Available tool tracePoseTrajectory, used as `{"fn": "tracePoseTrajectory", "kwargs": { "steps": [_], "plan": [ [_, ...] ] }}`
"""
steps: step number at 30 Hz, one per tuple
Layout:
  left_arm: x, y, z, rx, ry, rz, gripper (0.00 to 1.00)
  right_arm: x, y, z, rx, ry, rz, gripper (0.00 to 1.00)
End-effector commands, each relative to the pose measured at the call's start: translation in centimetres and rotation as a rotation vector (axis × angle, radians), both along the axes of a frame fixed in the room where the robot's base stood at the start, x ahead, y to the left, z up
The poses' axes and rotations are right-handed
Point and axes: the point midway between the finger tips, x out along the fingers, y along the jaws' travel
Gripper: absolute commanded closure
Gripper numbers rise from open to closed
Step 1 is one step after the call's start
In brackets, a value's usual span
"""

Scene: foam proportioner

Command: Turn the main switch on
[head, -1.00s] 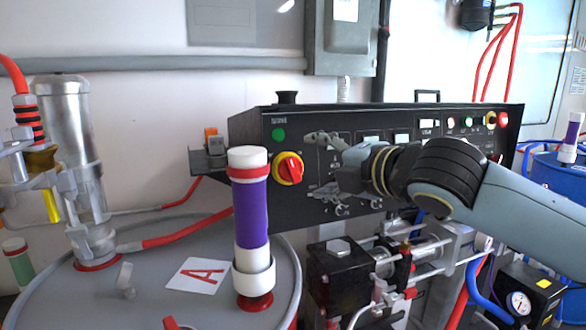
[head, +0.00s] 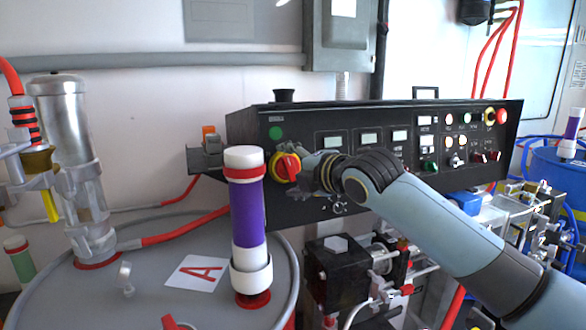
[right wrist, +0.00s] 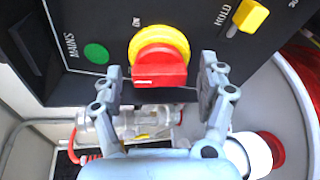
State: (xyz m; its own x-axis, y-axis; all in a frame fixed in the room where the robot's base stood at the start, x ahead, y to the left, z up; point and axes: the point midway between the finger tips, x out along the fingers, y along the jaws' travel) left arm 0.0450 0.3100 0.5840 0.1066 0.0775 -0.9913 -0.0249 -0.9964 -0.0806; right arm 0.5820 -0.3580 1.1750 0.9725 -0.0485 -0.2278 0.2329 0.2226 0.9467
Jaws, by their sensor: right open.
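The main switch is a red knob on a yellow round base (head: 285,168), at the left end of the black control panel (head: 300,118). In the right wrist view the knob (right wrist: 160,68) lies ahead of and between my fingers, close to their tips, with MAINS and ON printed near it. A green round lamp (right wrist: 96,54) is left of it. My right gripper (right wrist: 163,82) is open, one finger on each side of the knob; I cannot tell whether either touches it. In the head view the right gripper (head: 302,171) partly covers the knob's right side. My left gripper is not in view.
A purple tube with a white cap (head: 248,205) stands on the grey drum lid (head: 130,308), just in front-left of the switch. Pump parts (head: 340,265) stand below the panel.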

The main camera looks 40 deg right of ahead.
Motion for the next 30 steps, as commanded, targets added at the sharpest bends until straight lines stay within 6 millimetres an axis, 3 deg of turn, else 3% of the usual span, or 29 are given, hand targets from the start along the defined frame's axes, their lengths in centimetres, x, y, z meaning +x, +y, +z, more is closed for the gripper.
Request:
{"fn": "tracePoseTrajectory", "kwargs": {
  "steps": [4,16,30],
  "plan": [
    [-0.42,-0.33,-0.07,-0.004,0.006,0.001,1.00,-0.02,0.00,0.00,0.000,0.000,0.000,0.28],
    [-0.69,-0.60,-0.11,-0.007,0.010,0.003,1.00,-0.06,-0.01,-0.01,0.000,0.001,0.000,0.80],
    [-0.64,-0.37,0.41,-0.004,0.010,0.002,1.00,-0.05,-0.03,0.00,0.107,-0.023,-0.021,0.82]
  ]
}}
